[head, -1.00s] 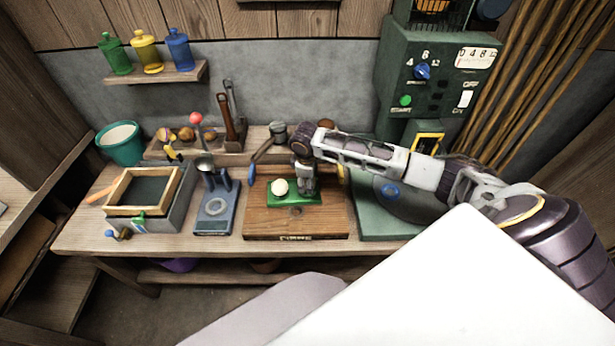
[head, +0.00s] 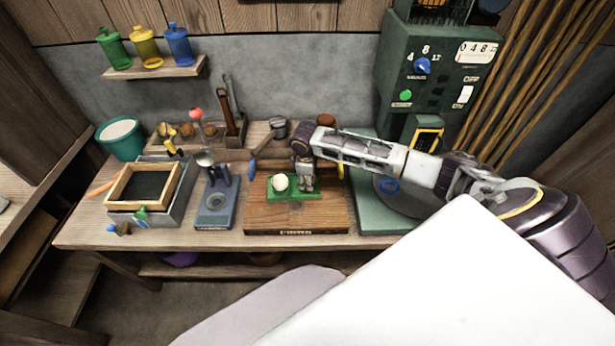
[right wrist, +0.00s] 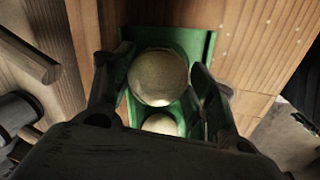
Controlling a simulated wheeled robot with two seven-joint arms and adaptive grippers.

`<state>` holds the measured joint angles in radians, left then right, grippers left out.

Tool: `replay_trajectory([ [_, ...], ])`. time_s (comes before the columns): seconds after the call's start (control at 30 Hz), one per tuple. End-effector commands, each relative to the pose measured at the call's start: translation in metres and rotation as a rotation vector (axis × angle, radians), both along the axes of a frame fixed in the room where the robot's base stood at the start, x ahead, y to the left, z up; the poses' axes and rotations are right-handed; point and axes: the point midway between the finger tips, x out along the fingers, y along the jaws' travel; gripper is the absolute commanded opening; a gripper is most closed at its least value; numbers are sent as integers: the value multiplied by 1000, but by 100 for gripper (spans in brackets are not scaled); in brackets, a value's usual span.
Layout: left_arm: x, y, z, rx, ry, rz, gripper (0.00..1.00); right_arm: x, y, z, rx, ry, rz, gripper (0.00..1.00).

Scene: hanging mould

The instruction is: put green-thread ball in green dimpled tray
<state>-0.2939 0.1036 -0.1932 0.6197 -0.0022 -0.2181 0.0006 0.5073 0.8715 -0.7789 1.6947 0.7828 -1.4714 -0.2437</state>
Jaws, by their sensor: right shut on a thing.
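The green tray (head: 296,195) lies on a wooden board in the middle of the bench. A pale ball (head: 280,182) sits at its left side. My right gripper (head: 305,188) points down at the tray's right side, beside that ball. In the right wrist view, my right gripper (right wrist: 160,68) is shut on a pale round ball (right wrist: 158,78), over or in the green tray (right wrist: 197,42). A second pale ball (right wrist: 160,124) shows behind it. I cannot make out any thread colour or whether the held ball touches the tray. My left gripper is not in view.
The wooden board (head: 270,217) bears the tray. A blue stand (head: 215,210) and a framed box (head: 145,187) are to the left. A green machine (head: 430,85) stands at the right. Tools and a rack line the back.

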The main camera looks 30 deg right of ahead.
Motion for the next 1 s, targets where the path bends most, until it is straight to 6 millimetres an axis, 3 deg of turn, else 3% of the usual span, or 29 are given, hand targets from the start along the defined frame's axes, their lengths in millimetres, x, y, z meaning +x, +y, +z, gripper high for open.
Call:
replay_trajectory([
  [0.73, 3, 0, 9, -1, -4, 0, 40, 0, 0, -2, -1, 1, 0, 26],
  [0.77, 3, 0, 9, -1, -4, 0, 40, 0, 0, -2, -1, 1, 0, 57],
  [0.93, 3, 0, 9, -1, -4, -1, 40, 0, 0, -2, 0, 0, 0, 79],
  [1.0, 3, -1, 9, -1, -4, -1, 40, 0, 0, -2, 0, 0, 0, 81],
])
